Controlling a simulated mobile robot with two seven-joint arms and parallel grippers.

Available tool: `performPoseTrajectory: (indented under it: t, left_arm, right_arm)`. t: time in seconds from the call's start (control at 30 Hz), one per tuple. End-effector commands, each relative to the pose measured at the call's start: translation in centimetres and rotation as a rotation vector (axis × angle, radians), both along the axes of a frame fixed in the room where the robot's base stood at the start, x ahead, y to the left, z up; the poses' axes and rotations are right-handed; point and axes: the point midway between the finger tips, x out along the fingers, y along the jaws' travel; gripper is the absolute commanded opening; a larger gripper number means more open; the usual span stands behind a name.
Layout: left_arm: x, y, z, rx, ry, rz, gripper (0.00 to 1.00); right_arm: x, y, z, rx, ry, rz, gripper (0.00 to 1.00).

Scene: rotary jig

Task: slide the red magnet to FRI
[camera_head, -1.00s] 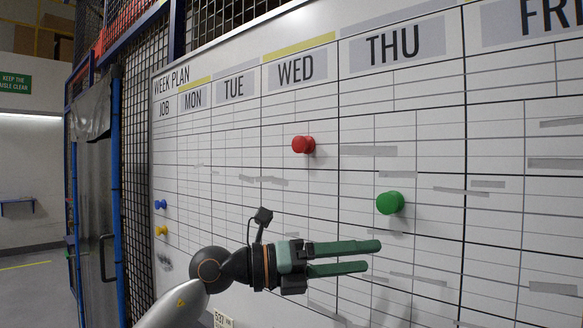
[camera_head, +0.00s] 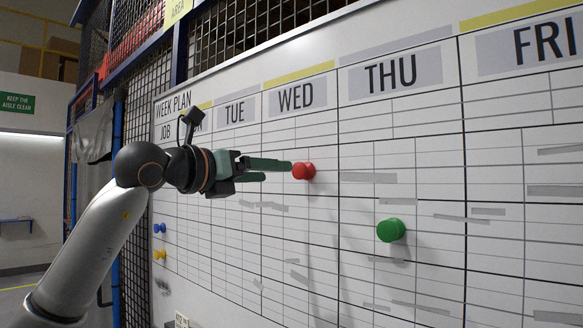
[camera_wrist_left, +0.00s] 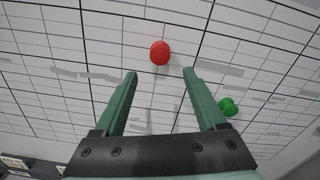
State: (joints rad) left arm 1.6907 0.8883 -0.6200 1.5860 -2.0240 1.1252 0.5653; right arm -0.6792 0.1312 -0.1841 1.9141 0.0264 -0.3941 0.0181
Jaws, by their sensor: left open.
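The red magnet (camera_head: 304,171) sits on the whiteboard (camera_head: 430,150) in the WED column. It also shows in the left wrist view (camera_wrist_left: 160,52), just beyond the fingertips and roughly between them. My left gripper (camera_head: 279,170) is open and empty, with its green fingers pointing right at the magnet's left side. In the left wrist view the two fingers (camera_wrist_left: 160,74) stand apart with only board between them. In the head view the upper fingertip looks very close to the magnet; I cannot tell whether it touches. The FRI heading (camera_head: 543,42) is at the upper right. My right gripper is not in view.
A green magnet (camera_head: 391,230) sits lower right, in the THU column; it also shows in the left wrist view (camera_wrist_left: 228,106). Blue (camera_head: 159,228) and yellow (camera_head: 159,254) magnets are at the board's left edge. The board right of the red magnet, at its height, holds only flat grey strips.

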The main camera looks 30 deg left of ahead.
Motion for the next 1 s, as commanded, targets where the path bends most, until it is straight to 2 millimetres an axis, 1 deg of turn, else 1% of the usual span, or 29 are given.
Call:
performPoseTrajectory:
  t: [0.03, 0.1, 0.2, 0.33, 0.5, 0.77, 1.0]
  left_arm:
    - [1.1, -0.4, 0.3, -0.001, 0.004, -0.001, 0.73]
    - [2.5, -0.8, 0.3, 0.000, 0.004, -0.002, 0.73]
    - [4.1, -1.3, 0.3, -0.001, 0.002, -0.001, 0.73]
    - [5.7, -1.7, 0.2, -0.001, 0.001, -0.002, 0.73]
    - [6.7, -2.0, 0.0, 0.000, 0.000, -0.001, 0.73]
    - [6.7, -2.0, 0.0, 0.000, 0.000, -0.001, 0.73]
    - [6.7, -2.0, 0.0, 0.000, 0.000, -0.001, 0.48]
  right_arm:
    - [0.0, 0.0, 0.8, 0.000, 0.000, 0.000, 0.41]
    - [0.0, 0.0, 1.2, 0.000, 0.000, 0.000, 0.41]
    - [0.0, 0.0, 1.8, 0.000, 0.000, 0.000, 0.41]
    - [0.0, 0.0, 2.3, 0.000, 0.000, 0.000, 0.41]
    - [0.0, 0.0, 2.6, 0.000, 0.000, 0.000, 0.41]
    - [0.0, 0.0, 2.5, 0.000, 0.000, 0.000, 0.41]
    - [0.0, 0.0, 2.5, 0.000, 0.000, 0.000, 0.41]
